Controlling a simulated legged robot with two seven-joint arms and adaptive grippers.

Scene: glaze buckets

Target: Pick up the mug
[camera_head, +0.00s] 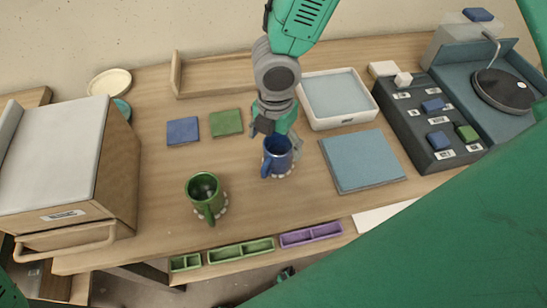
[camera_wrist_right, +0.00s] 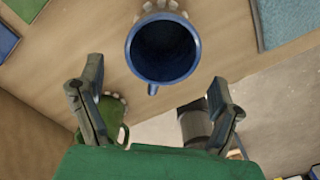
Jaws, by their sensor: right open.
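A dark blue mug (camera_head: 277,160) stands upright on a round pale scalloped coaster on the wooden table. Its handle points to the lower left in the head view. In the wrist view I look down into the blue mug (camera_wrist_right: 162,48), and its short handle points toward the palm. A green mug (camera_head: 205,192) stands on a similar coaster to the left and nearer; it is partly behind a finger in the wrist view (camera_wrist_right: 110,117). My right gripper (camera_head: 279,137) is open and empty, close above the blue mug. In the wrist view its fingers (camera_wrist_right: 156,84) are spread. My left gripper is not in view.
Blue and green tiles (camera_head: 227,123) lie left of the arm. A white tray (camera_head: 372,110), a blue-grey mat (camera_head: 386,178) and a dark button panel (camera_head: 408,128) are on the right. A box with a handle (camera_head: 125,180) stands left. Small trays (camera_head: 240,250) line the front edge.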

